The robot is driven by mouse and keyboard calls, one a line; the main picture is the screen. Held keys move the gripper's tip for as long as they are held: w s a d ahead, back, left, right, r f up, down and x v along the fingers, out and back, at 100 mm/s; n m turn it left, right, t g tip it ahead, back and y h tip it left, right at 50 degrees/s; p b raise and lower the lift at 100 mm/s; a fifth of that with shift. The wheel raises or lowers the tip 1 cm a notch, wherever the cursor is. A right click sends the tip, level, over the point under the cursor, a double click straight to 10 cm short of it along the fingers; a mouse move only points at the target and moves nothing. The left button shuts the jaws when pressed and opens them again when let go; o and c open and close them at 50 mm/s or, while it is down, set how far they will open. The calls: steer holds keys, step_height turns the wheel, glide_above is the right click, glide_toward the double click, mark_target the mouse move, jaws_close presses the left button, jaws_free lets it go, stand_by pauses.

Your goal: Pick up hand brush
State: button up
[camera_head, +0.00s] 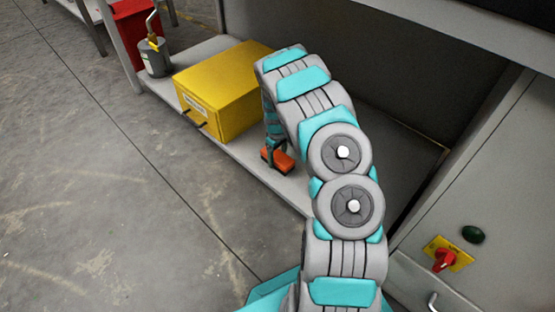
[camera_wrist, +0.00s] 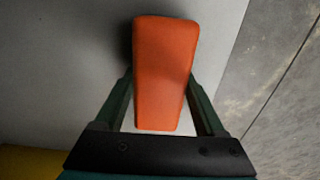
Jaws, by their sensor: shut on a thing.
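The hand brush shows as an orange block-like body (camera_wrist: 166,70) in the wrist view, between the two fingers of my gripper (camera_wrist: 165,105). The fingers stand along its left and right sides and are shut on it. In the head view the orange hand brush (camera_head: 278,160) is small and partly hidden by my gripper (camera_head: 275,147) above it. It is at the grey shelf's surface near the front edge. I cannot tell whether it touches the shelf. No bristles show in either view.
A yellow box (camera_head: 222,90) stands on the low grey shelf (camera_head: 292,188) left of my gripper. A grey can with a spout (camera_head: 154,60) and a red container (camera_head: 132,35) are farther left. A cabinet with a red switch (camera_head: 444,260) is at right. Floor (camera_head: 90,200) in front is clear.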

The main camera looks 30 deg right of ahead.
mark_target(277, 155)
steer(key=shift+r, duration=0.15)
steer(key=shift+r, duration=0.25)
step_height(277, 155, up, 3)
steer(key=shift+f+p, duration=0.1)
steer(key=shift+p, duration=0.2)
steer(key=s+d, duration=0.1)
steer(key=s, duration=0.4)
steer(key=s+d+r, duration=0.1)
steer(key=s, duration=0.4)
steer(key=s+d, duration=0.1)
steer(key=s, duration=0.4)
steer(key=shift+s+r+p, duration=0.25)
steer(key=shift+s+p, duration=0.15)
